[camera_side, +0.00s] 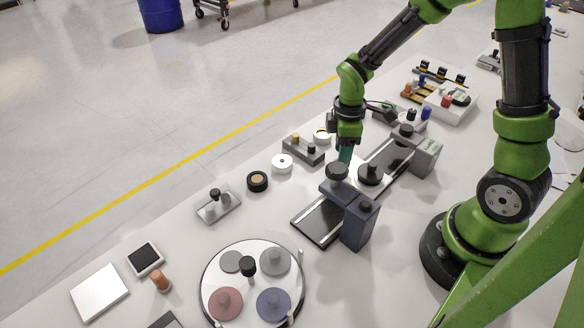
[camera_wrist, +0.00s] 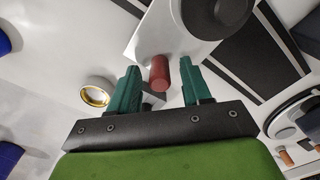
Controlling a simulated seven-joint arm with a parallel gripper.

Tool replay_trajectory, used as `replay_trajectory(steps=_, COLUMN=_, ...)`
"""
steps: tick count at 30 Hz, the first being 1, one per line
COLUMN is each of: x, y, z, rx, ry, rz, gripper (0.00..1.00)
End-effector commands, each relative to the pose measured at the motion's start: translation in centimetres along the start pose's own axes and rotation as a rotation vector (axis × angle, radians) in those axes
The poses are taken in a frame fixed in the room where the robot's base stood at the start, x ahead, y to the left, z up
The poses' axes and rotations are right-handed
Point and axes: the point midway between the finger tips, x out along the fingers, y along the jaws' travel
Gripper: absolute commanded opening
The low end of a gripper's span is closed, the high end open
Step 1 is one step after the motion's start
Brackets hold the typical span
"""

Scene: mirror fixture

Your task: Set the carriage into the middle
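The carriage (camera_side: 361,186) is a white plate with a black round knob (camera_side: 370,172) on top. It sits on a dark rail (camera_side: 318,222), between a dark blue-grey block (camera_side: 360,226) and a lighter grey block (camera_side: 427,158). In the wrist view the white carriage (camera_wrist: 150,38) shows its round black part and a short red handle (camera_wrist: 160,73) at its near edge. My gripper (camera_wrist: 160,75) is open, its teal fingers on either side of the red handle with a gap on both sides. In the side view my gripper (camera_side: 346,155) is low at the carriage's far edge; the handle is hidden there.
A dark bridge with a black knob (camera_side: 337,171) rises close to my gripper. A small grey stand (camera_side: 303,150), a white roll (camera_side: 282,163) and a black ring (camera_side: 257,181) lie to the left. A round tray (camera_side: 252,300) stands in front. Bare table lies between these.

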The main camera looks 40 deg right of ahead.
Motion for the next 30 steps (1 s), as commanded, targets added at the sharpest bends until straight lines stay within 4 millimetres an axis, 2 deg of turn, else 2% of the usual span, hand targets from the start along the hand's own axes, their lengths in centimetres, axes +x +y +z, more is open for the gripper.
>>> replay_trajectory(steps=7, x=-0.3, y=0.0, z=0.0, rx=0.000, ry=0.000, rz=0.000, gripper=0.48)
replay_trajectory(steps=11, x=-1.9, y=0.1, z=-0.1, rx=-0.001, ry=0.002, rz=0.004, gripper=0.48)
replay_trajectory(steps=24, x=-12.2, y=0.1, z=-0.1, rx=0.000, ry=0.004, rz=0.005, gripper=0.48)
replay_trajectory(steps=30, x=-15.5, y=0.1, z=0.0, rx=0.000, ry=0.002, rz=0.003, gripper=0.48)
